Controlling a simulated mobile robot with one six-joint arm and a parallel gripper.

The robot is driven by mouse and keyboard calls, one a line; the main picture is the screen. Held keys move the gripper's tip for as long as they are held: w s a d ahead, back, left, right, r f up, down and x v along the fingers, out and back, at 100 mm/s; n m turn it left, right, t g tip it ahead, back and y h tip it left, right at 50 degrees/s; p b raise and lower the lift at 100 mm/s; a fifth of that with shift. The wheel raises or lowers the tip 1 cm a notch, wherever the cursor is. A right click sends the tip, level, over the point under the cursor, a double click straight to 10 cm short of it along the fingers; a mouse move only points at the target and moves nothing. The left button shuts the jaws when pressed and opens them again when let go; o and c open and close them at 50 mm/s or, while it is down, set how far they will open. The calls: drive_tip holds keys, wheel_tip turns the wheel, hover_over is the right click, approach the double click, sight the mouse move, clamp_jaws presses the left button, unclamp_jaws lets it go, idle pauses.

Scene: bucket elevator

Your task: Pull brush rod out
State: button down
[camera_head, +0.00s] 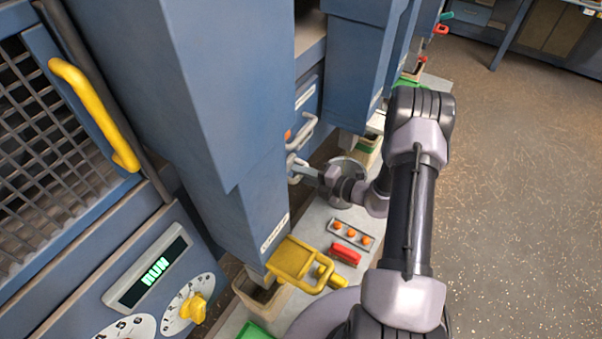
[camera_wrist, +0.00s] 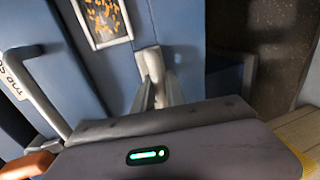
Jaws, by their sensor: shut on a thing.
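My gripper (camera_head: 308,171) reaches left to the front of the blue machine, just below a grey loop handle (camera_head: 303,132). It is shut on a pale grey end piece, which looks like the brush rod (camera_head: 294,163). In the wrist view the pale rod end (camera_wrist: 152,65) stands between the fingers (camera_wrist: 158,92), against the blue housing. The rest of the rod is hidden, so I cannot tell how far out it is. The loop handle (camera_wrist: 38,95) also shows at the left of the wrist view, apart from my fingers.
A yellow handle (camera_head: 300,262), a red block (camera_head: 344,254) and a strip with orange buttons (camera_head: 351,233) are on the ledge below my arm. A panel at left reads RUN (camera_head: 154,271). A small window (camera_wrist: 103,18) shows orange bits. Open floor (camera_head: 520,180) lies to the right.

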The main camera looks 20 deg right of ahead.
drive_tip(key=f+p+v, duration=0.1)
drive_tip(key=f+v, duration=0.1)
drive_tip(key=v, duration=0.8)
drive_tip(key=f+p+v, duration=0.1)
drive_tip(key=f+v, duration=0.1)
drive_tip(key=v, duration=0.9)
drive_tip(key=shift+s+d+f+p, duration=0.4)
drive_tip(key=shift+s+d, duration=0.15)
drive_tip(key=shift+s, duration=0.1)
drive_tip(key=c, duration=1.4)
unclamp_jaws()
drive_tip(key=shift+s+d+r, duration=0.1)
drive_tip(key=shift+s+d, duration=0.05)
drive_tip(key=shift+o, duration=0.2)
drive_tip(key=p+v, duration=0.3)
drive_tip(key=v, duration=1.4)
drive_tip(key=shift+s+d, duration=0.15)
